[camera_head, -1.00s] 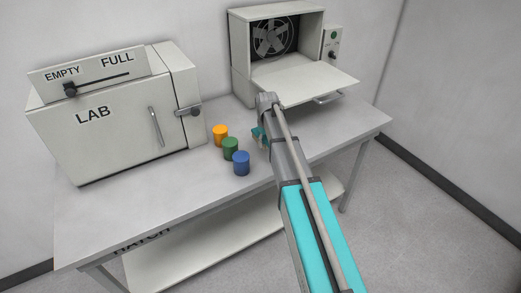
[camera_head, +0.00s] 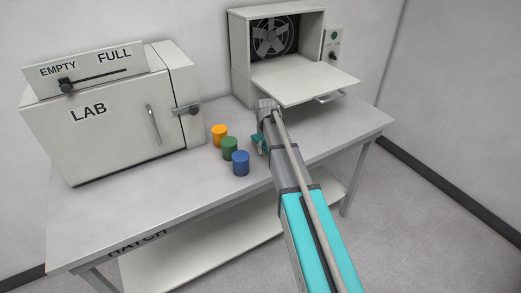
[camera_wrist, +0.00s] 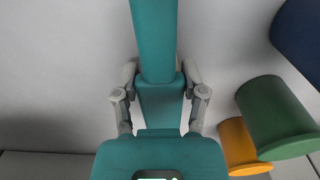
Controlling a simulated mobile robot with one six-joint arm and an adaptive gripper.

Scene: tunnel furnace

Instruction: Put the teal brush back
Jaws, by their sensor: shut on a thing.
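The teal brush (camera_wrist: 154,40) is in my gripper (camera_wrist: 159,76). In the wrist view its long teal part runs up from between the grey fingers to the top edge. The fingers are shut on it from both sides. In the head view only a small teal piece (camera_head: 259,144) shows at the left of my arm's end, over the table beside the coloured cylinders. The arm hides most of the gripper there, and I cannot tell whether the brush touches the table.
An orange cylinder (camera_head: 219,134), a green cylinder (camera_head: 230,148) and a blue cylinder (camera_head: 241,163) stand left of my gripper. The LAB box (camera_head: 110,130) is at left. The furnace (camera_head: 240,72) stands behind, its door (camera_head: 306,82) lowered open. The table's (camera_head: 190,190) front strip is clear.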

